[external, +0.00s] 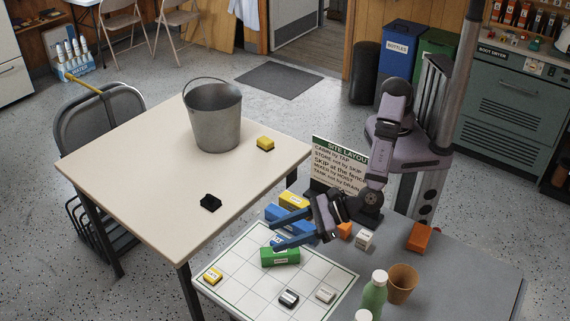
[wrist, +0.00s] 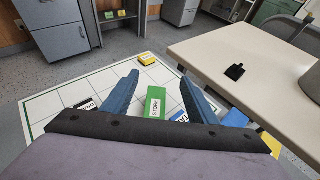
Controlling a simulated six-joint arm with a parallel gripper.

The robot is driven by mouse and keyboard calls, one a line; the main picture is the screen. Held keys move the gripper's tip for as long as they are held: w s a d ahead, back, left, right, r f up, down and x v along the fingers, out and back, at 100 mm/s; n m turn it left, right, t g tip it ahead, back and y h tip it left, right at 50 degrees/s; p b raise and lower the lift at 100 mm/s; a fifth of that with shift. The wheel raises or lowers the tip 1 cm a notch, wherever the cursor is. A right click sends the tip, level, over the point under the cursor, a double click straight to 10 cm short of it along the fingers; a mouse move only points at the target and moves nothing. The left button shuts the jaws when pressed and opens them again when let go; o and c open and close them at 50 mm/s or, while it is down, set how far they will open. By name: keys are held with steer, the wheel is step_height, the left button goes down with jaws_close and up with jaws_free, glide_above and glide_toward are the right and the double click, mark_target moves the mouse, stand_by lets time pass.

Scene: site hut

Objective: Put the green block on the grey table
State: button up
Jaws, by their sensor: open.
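The green block (external: 280,256), labelled STORE, lies on the white gridded board (external: 232,258) on the grey table (external: 455,275). My gripper (external: 273,229) is open and empty, with two blue fingers. In the external view the fingers are above and behind the green block, near other blocks. In the wrist view the green block (wrist: 155,102) shows between the fingers (wrist: 158,77). The frames do not show clearly how high the fingers are above it. Bare grey tabletop shows to the right of the board.
Near the fingers are a yellow block (external: 294,201) and blue blocks, partly hidden. An orange block (external: 420,237), white block (external: 365,238), brown cup (external: 402,284) and green bottle (external: 375,293) stand on the grey table. A cream table (external: 130,155) with a bucket (external: 214,120) adjoins.

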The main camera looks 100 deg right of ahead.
steer(key=shift+f, duration=1.65)
step_height(320, 180, down, 3)
steer(key=shift+f+p, duration=0.15)
steer(key=shift+p, duration=0.2)
steer(key=shift+x, duration=1)
steer(key=shift+w, duration=0.45)
steer(key=c, duration=1.3)
steer(key=shift+r+b, duration=0.4)
steer(key=shift+r, duration=4.65)
